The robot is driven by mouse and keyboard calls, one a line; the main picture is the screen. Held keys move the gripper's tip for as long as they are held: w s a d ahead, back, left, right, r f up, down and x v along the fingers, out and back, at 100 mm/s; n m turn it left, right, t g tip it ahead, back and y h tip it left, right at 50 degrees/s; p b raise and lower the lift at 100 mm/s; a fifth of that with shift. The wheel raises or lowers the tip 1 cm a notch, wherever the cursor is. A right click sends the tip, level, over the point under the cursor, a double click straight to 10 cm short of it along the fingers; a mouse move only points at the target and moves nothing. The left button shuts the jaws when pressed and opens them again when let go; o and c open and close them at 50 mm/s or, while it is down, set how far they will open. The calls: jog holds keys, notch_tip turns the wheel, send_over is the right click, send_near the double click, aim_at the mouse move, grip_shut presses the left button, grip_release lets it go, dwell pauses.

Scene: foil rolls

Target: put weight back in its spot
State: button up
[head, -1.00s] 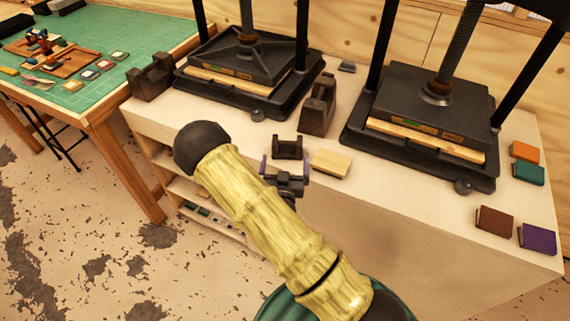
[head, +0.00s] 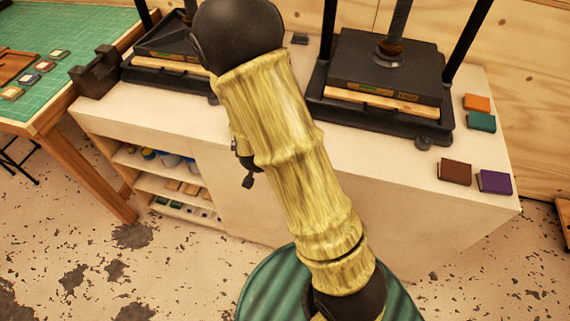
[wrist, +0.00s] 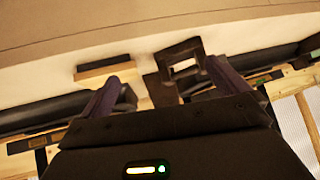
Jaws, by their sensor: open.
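A dark brown weight with a square opening (wrist: 180,49) shows in the wrist view, ahead of the gap between my fingers and closer to the right one. My gripper (wrist: 162,72) is open, with purple fingers apart and nothing held. In the head view my arm hides most of the gripper and the counter's middle, so I cannot see this weight there. Another dark weight of notched shape (head: 97,72) stands at the counter's left end, beside the left press (head: 165,62).
The right press (head: 385,85) stands on the pale counter (head: 350,170). Brown (head: 456,172) and purple (head: 495,182) blocks lie at its right front, orange and green ones behind. Open shelves (head: 160,180) are below. A green-topped table (head: 60,40) is at left.

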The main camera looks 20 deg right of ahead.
jog(key=s+d+r+n+g+y, duration=0.1)
jog(key=s+r+n+g, duration=0.1)
jog(key=s+r, duration=0.3)
jog(key=s+d+r+n+g+y, duration=0.1)
jog(key=s+r+g, duration=0.3)
jog(key=s, duration=0.6)
jog(key=shift+s+r+n, duration=0.4)
jog(key=shift+r+n, duration=0.05)
jog(key=shift+n, duration=0.35)
jog(key=shift+w+f, duration=0.1)
